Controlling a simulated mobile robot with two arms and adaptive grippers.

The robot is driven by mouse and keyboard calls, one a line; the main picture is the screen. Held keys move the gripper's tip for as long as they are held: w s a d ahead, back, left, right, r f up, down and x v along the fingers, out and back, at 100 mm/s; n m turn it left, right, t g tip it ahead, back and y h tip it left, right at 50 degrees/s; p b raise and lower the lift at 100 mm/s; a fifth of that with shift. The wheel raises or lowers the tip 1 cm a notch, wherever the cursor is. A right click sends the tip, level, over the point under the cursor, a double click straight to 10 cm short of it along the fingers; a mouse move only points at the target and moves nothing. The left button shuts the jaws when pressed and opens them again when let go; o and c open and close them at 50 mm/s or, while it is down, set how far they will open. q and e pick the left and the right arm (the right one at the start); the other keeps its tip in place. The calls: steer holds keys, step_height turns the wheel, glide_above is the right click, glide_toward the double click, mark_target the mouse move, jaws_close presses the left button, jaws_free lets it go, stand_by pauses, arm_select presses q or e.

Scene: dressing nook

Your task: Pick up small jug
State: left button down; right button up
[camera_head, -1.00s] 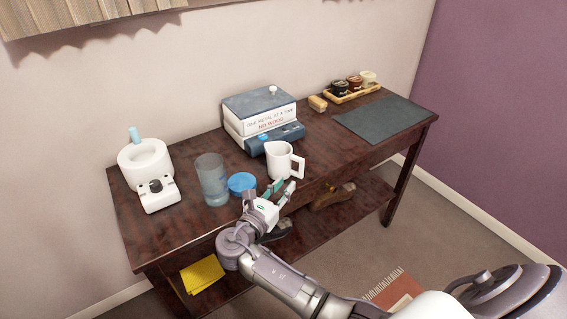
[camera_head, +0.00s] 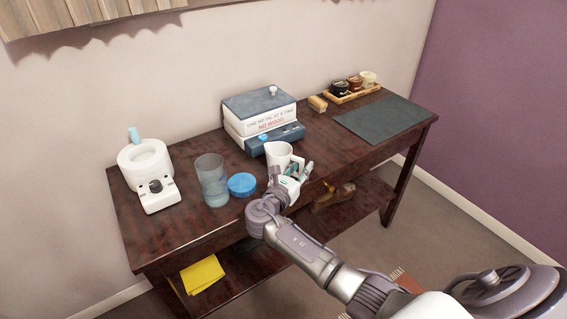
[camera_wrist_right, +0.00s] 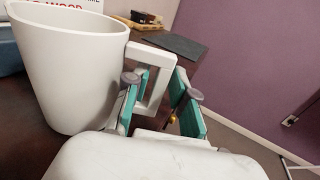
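My right gripper (camera_head: 297,170) is at the handle side of the jug. Its fingers are apart, and in the right wrist view the gripper (camera_wrist_right: 160,105) has one finger on each side of the handle's near part; I cannot tell whether either touches it. My left gripper is not in view.
A glass (camera_head: 211,180) and a blue round lid (camera_head: 242,184) stand left of the jug. A white appliance (camera_head: 147,165) is at the far left. A dark mat (camera_head: 382,117) and a tray of jars (camera_head: 352,92) lie at the right.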

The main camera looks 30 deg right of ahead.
mark_target(302, 159)
jaws_close()
steer(key=shift+r, duration=0.15)
steer(key=shift+r, duration=1.1)
step_height(302, 159, up, 2)
steer(key=shift+p, duration=0.4)
steer(key=s+d+r+p, duration=0.1)
steer(key=s+d+r, duration=0.4)
steer(key=s, duration=0.5)
steer(key=shift+s+d+r+p, duration=0.2)
steer(key=shift+r+p, duration=0.2)
steer(key=shift+r, duration=0.35)
